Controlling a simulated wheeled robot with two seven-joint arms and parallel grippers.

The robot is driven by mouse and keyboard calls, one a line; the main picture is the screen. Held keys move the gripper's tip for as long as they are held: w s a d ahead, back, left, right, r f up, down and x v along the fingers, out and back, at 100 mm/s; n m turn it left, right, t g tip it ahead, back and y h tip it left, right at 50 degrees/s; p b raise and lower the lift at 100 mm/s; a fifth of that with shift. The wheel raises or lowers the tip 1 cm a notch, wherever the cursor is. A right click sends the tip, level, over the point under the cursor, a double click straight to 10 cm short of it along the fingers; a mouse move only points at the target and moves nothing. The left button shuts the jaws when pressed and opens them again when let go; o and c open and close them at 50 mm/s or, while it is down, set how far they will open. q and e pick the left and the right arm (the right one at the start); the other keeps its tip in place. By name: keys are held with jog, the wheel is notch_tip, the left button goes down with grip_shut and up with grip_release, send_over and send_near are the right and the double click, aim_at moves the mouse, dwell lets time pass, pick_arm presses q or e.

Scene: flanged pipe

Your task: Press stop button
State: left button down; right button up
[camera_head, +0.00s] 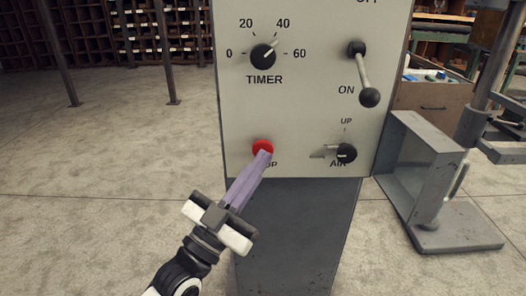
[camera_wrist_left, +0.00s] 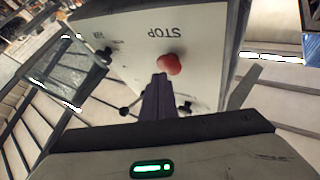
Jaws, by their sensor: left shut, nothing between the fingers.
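The red stop button (camera_head: 262,147) sits low on the left of the pale control panel (camera_head: 310,110). My left gripper (camera_head: 264,150) is shut and empty, its purple fingers pointing up at the button and overlapping its lower edge in the head view. In the left wrist view the red button (camera_wrist_left: 169,64) shows just beyond the fingertips (camera_wrist_left: 160,77), below the upside-down STOP label (camera_wrist_left: 166,31). I cannot tell whether the tips touch the button. The fingers hide part of the label in the head view. My right gripper is not in view.
The panel also carries a timer knob (camera_head: 263,56), an ON/OFF lever (camera_head: 367,85) and an air knob (camera_head: 346,153). A grey metal frame (camera_head: 435,180) stands at the right. Open floor (camera_head: 110,190) lies to the left.

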pick_arm(q)
jog(key=shift+w, duration=0.5)
dwell(0.4)
jog(key=shift+s, duration=0.1)
jog(key=shift+s+p, duration=0.4)
jog(key=shift+s, duration=0.5)
jog(key=s+p, duration=0.2)
jog(key=s, duration=0.3)
jog(key=shift+p, duration=0.3)
